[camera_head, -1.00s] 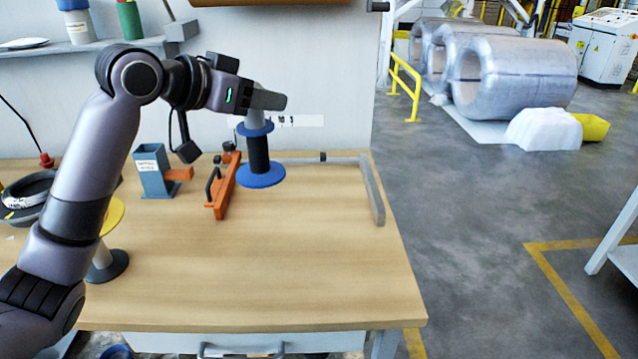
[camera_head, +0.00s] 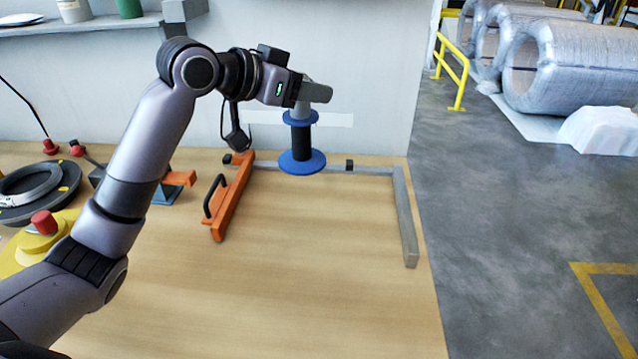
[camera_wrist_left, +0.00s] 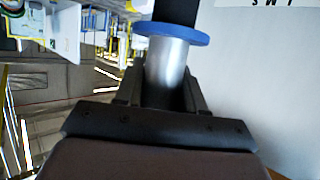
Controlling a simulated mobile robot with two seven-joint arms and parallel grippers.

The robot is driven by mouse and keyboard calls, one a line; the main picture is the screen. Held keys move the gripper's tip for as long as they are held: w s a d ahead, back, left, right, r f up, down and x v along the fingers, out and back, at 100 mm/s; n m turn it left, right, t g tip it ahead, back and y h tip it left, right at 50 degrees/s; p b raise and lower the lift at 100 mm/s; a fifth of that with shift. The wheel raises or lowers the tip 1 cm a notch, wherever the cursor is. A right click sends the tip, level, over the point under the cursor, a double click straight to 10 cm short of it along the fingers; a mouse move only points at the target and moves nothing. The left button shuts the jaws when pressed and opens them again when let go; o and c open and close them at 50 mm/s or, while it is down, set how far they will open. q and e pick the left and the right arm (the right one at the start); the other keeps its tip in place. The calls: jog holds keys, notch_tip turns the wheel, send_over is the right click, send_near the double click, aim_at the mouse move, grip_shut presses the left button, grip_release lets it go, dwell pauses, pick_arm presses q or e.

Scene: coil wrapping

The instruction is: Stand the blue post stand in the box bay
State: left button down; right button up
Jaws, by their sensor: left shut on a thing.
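The blue post stand (camera_head: 301,135) has a round blue base, a dark post, a blue flange and a grey top. My left gripper (camera_head: 314,93) is shut on its grey top and holds it upright. In the left wrist view the grey top (camera_wrist_left: 167,72) sits between the jaws, below the blue flange. The box bay is bounded by an orange bar with a black handle (camera_head: 230,200), a grey rear rail and a grey right rail (camera_head: 405,215). The stand's base overlaps the rear rail in the picture; whether it touches the table is unclear. My right gripper is out of view.
The wooden table (camera_head: 320,265) is clear within and in front of the bay. A black ring-shaped tool (camera_head: 38,190) and a yellow piece with a red knob (camera_head: 44,222) are at the left. A wall (camera_head: 370,70) stands close behind the table.

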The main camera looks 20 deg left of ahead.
pick_arm(q)
notch_tip(320, 180, down, 16)
dwell(0.5)
jog(key=shift+f, duration=0.2)
jog(key=c, duration=0.7)
grip_release()
jog(key=shift+f, duration=0.1)
jog(key=b+v, duration=0.1)
jog(key=v, duration=1.1)
